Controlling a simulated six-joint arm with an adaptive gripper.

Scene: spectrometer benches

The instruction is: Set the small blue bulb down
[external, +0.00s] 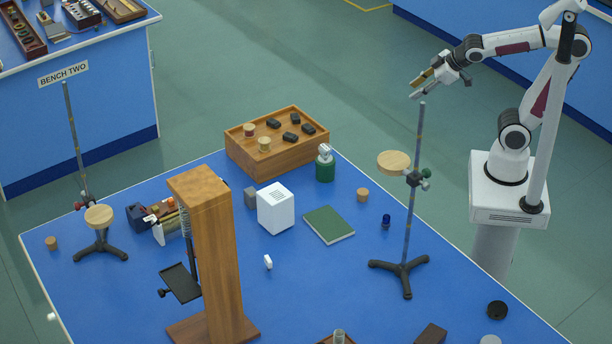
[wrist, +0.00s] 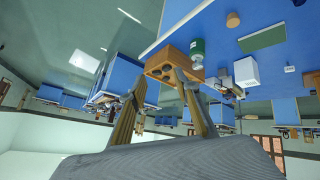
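The small blue bulb (external: 386,221) is dark blue and stands on the blue bench top, left of the tripod stand's rod and right of the green book. In the wrist view a dark shape at the top right edge may be the bulb; it is too cut off to tell. My gripper (external: 414,89) is high above and beyond the bench's far right side, well away from the bulb. Its two fingers are spread, and in the wrist view (wrist: 158,78) nothing is held between them.
A tripod stand (external: 408,230) with a round wooden platform (external: 394,162) rises close to the bulb. Some bench top around the bulb is clear.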

